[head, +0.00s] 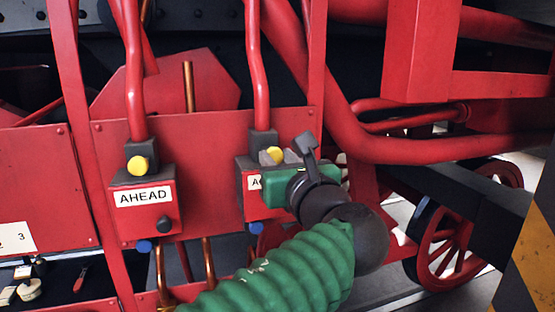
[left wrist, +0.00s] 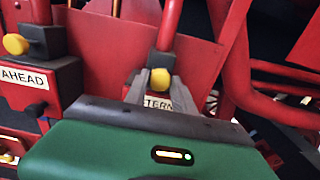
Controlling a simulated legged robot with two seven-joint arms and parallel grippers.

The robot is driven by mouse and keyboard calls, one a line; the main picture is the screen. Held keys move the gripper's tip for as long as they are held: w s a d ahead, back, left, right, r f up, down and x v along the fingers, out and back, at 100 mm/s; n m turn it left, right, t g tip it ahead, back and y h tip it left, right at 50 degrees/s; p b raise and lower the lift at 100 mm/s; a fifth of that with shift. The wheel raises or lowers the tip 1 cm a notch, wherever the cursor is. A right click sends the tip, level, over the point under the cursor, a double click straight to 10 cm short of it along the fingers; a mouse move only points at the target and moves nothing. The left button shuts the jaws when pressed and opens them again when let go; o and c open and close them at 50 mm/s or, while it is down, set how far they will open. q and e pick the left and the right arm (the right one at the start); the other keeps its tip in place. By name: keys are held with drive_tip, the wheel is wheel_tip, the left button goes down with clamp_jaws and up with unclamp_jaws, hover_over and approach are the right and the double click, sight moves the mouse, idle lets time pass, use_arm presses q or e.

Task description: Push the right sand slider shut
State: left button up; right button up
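The right sand box (head: 250,205) is red with a partly hidden white label. In the left wrist view its label (left wrist: 160,103) reads "TERN" where it shows. A yellow knob (head: 272,156) sits on its dark top, below a red pipe; the knob also shows in the left wrist view (left wrist: 182,77). My left gripper (head: 292,157), with a green body, covers the right part of this box. My right gripper is out of view.
A matching box marked "AHEAD" (head: 145,210) with a yellow knob (head: 138,166) stands to the left. Red pipes and a red upright frame crowd the area. A spoked red wheel (head: 455,240) stands at the right, beside a striped post (head: 530,250).

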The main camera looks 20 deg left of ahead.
use_arm(q)
drive_tip(key=shift+s+d, duration=0.1)
drive_tip(key=shift+d, duration=0.2)
clamp_jaws()
drive_tip(key=shift+s+a+r, duration=0.1)
drive_tip(key=shift+s, duration=0.1)
drive_tip(key=shift+a, duration=0.1)
drive_tip(key=shift+w, duration=0.15)
